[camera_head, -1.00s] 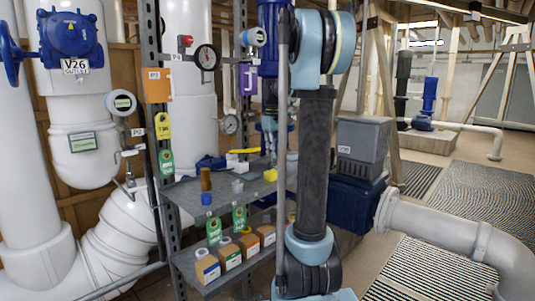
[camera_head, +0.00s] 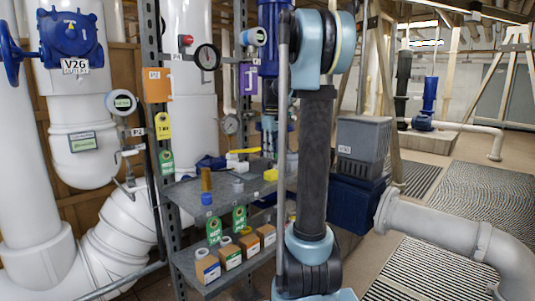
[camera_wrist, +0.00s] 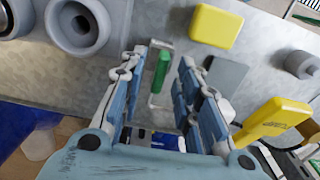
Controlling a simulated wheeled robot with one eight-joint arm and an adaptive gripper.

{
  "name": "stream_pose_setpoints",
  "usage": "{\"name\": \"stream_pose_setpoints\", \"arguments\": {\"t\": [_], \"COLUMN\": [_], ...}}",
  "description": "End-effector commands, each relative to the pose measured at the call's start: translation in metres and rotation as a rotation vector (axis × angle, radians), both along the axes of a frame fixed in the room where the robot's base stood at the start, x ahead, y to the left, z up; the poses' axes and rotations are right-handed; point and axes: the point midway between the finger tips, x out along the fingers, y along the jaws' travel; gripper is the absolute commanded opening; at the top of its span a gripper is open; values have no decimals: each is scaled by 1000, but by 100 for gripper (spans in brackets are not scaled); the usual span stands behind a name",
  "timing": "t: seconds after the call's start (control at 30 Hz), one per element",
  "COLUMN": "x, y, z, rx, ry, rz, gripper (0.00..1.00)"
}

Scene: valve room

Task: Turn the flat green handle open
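A small green piece (camera_wrist: 161,71), which looks like the flat green handle, shows in the wrist view on a pale bracket-like part above the grey shelf. My gripper (camera_wrist: 160,68) is open, with one finger on the left of the green piece and one on the right. I see no clear contact with either finger, and the height gap cannot be told. In the head view my gripper (camera_head: 268,138) points down over the upper shelf, partly behind my arm. The green handle cannot be made out in the head view.
The grey shelf (camera_head: 222,192) holds a yellow block (camera_head: 271,175), a brown cylinder and a blue cap. In the wrist view, a yellow paddle-shaped piece (camera_wrist: 273,120) lies right of my gripper and grey round fittings (camera_wrist: 78,26) lie left. Green tags (camera_head: 166,161) hang on the rack.

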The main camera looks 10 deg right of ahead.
Motion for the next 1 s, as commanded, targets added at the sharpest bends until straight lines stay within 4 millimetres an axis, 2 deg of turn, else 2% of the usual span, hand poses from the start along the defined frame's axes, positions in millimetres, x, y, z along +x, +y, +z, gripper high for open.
{"name": "stream_pose_setpoints", "arguments": {"t": [0.17, 0.33, 0.8, 1.0], "x": [0, 0, 0, 0], "y": [0, 0, 0, 0], "z": [1, 15, 95, 114], "rx": [-1, -1, -1, 0], "ry": [1, 1, 1, 1], "rz": [-1, -1, 0, 0], "gripper": [30, 30, 30, 30]}}
